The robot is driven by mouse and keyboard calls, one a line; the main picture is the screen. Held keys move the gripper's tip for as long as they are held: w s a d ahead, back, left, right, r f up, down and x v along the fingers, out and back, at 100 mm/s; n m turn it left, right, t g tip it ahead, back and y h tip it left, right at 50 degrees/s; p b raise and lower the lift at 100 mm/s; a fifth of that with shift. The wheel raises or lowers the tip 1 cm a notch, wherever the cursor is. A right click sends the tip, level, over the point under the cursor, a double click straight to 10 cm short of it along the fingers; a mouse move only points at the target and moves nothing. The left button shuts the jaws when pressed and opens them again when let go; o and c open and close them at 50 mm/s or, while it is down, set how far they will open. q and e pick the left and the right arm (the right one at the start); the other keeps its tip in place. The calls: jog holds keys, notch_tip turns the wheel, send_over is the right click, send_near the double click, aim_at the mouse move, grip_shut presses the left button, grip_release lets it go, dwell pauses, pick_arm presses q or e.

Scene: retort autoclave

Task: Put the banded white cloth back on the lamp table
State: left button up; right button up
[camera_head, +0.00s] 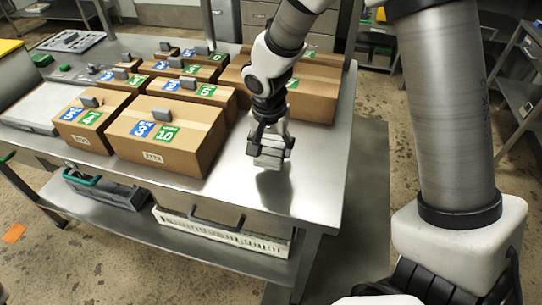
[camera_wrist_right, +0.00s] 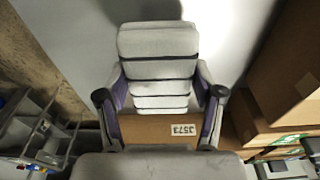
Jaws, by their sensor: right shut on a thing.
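The banded white cloth (camera_wrist_right: 158,50) is a folded pale pad with dark bands. It sits between the fingers of my right gripper (camera_wrist_right: 160,95) in the right wrist view. In the head view the right gripper (camera_head: 268,148) is shut on it, over the bare right part of the steel table (camera_head: 308,170), right of the front boxes. The cloth shows there only as a small pale block (camera_head: 266,159). I cannot tell whether it touches the tabletop. No lamp shows, so I cannot tell which surface is the lamp table. My left gripper is out of view.
Several cardboard boxes (camera_head: 165,136) with blue and green number labels and grey blocks on top fill the table's left and back. A white crate (camera_head: 222,236) and a dark tray (camera_head: 106,190) stand on the lower shelf. The table's right front is clear.

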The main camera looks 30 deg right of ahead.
aim_at(270, 149)
jog(key=f, duration=0.6)
jog(key=shift+w+d+b, duration=0.25)
jog(key=shift+d+b, duration=0.05)
jog(key=shift+d, duration=0.05)
jog(key=shift+s+a+r, duration=0.15)
jog(key=shift+s+a, duration=0.05)
jog(key=shift+f, duration=0.2)
jog(key=o, duration=1.2)
jog(key=shift+w+d, duration=0.1)
jog(key=shift+w, duration=0.05)
jog(key=shift+r, duration=0.1)
jog(key=shift+r, duration=0.2)
jog(key=r, duration=0.4)
jog(key=a+r+p, duration=0.1)
jog(key=r, duration=0.2)
jog(key=s+r, duration=0.1)
jog(key=r, duration=0.3)
jog(key=shift+a+r+p, duration=0.15)
jog(key=shift+r+p, duration=0.2)
